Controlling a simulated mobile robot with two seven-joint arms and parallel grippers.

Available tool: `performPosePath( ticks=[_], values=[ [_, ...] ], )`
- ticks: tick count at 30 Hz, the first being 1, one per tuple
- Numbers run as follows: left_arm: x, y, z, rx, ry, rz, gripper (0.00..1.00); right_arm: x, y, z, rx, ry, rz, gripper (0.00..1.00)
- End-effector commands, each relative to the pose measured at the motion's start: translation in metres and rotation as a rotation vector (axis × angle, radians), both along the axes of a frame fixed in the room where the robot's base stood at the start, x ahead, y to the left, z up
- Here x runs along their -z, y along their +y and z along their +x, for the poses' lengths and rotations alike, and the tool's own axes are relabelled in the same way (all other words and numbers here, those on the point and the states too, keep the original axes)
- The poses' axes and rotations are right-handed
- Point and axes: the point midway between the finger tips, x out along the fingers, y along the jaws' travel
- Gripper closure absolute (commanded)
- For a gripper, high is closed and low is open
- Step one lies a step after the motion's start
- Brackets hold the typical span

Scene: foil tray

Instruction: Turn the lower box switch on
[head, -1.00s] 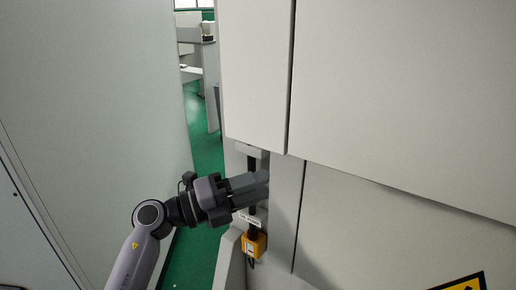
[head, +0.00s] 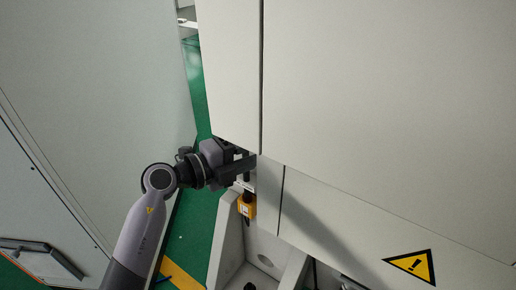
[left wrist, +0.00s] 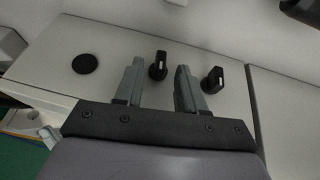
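My left gripper (head: 248,163) is at the side of the pale cabinet in the head view. The left wrist view shows its two grey fingers (left wrist: 157,77) open and apart. A black rotary switch (left wrist: 158,65) with a pale mark on its handle sits on a pale panel, in the gap between the fingertips. I cannot tell whether the fingers touch it. A second black rotary switch (left wrist: 213,80) is just right of the right finger. Which one is the lower box switch is not clear. The head view hides both switches. My right gripper is not in view.
A yellow box (head: 247,205) hangs just below my left gripper. A round black disc (left wrist: 85,63) is on the panel's left. Large cabinet doors (head: 385,120) fill the right, with a warning sign (head: 411,267). A grey wall panel (head: 90,100) stands left, beside green floor (head: 201,215).

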Motion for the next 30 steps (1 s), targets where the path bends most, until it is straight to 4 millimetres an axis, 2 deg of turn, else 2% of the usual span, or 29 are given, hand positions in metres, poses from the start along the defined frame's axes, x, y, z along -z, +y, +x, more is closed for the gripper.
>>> performPosePath(
  ticks=[6, 14, 16, 18, 24, 30],
  values=[
    [0.002, -0.013, 0.009, 0.000, 0.000, 0.000, 0.61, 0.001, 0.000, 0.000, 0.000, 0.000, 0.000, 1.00],
    [0.002, -0.014, 0.009, 0.000, 0.000, 0.001, 0.61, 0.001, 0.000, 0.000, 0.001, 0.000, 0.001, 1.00],
    [0.002, -0.014, 0.010, 0.000, 0.000, 0.001, 0.77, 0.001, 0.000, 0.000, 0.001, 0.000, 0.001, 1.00],
    [0.002, -0.014, 0.009, 0.000, 0.000, 0.001, 1.00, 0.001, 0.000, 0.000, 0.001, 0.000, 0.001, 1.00],
    [0.003, -0.014, 0.009, 0.000, -0.005, -0.002, 1.00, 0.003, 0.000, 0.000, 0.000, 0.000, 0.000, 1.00],
    [0.009, -0.014, 0.009, 0.002, -0.066, -0.042, 1.00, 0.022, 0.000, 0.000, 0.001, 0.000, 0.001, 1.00]
  ],
)
